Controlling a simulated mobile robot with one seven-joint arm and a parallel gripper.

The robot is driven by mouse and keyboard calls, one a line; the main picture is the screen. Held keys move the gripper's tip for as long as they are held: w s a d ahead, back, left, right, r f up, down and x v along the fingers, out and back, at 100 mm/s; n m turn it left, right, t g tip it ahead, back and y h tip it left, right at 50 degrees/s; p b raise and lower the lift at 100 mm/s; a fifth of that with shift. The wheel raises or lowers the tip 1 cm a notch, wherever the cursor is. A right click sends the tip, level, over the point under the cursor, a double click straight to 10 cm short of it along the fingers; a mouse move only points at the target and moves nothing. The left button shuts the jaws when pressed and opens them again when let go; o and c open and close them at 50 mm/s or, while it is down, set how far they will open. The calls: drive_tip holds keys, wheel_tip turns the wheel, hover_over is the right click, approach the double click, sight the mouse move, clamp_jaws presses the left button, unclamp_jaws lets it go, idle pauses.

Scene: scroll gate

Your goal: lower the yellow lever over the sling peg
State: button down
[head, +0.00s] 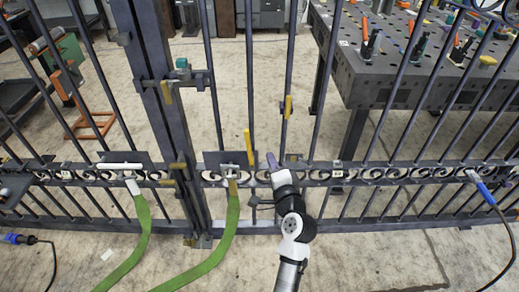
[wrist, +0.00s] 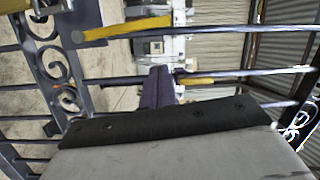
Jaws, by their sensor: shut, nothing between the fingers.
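The yellow lever (head: 248,146) stands nearly upright on the gate, just right of the dark plate (head: 213,157) at the middle rail. In the wrist view the yellow lever (wrist: 127,27) runs across the top from a round pivot. The sling peg is small and hard to make out at the top of the right green sling (head: 231,215), left of the lever's foot. My gripper (head: 271,160) is shut and empty, right of the lever and apart from it. Its dark fingers (wrist: 159,88) show closed in the wrist view.
The barred gate's scrollwork rail (head: 385,174) runs across the scene. Another yellow piece (head: 287,107) sits on a bar up to the right. A second green sling (head: 137,235) hangs left under a white lever (head: 120,166). A blue-ended cable (head: 483,190) is at right.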

sight(249, 150)
drive_tip(key=shift+s+d+f+m, duration=0.3)
drive_tip(key=shift+d+f, duration=0.3)
drive_tip(key=shift+s+d+f+m, duration=0.3)
drive_tip(key=shift+d+f, duration=0.3)
drive_tip(key=w+a+p, duration=0.3)
drive_tip(key=w+a, duration=0.3)
drive_tip(key=w, duration=0.3)
drive_tip(key=shift+w+a+f, duration=0.25)
drive_tip(key=shift+w, duration=0.15)
drive_tip(key=shift+p, duration=0.3)
